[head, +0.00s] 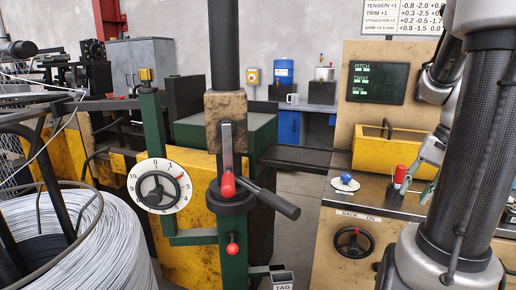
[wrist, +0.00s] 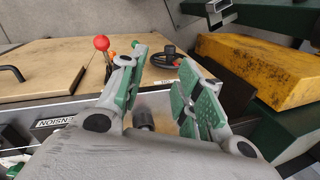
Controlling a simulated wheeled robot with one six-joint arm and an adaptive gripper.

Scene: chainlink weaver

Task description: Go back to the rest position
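My gripper (wrist: 163,68) is open and empty in the wrist view, with its two green-padded fingers spread apart. In the head view my arm stands at the right, and part of my gripper (head: 427,188) shows low beside the red-topped lever, partly hidden by my own arm. The red-knobbed lever (wrist: 101,44) stands beyond the left finger in the wrist view and apart from it as far as I can tell. The same red-topped lever (head: 399,175) is on the console top in the head view. No rest position is marked in view.
The console (head: 335,228) carries a blue knob (head: 345,183), a black handwheel (head: 354,243) and a yellow bin (head: 385,153). A wire coil (head: 95,245) is at left. Some floor (head: 300,185) shows between.

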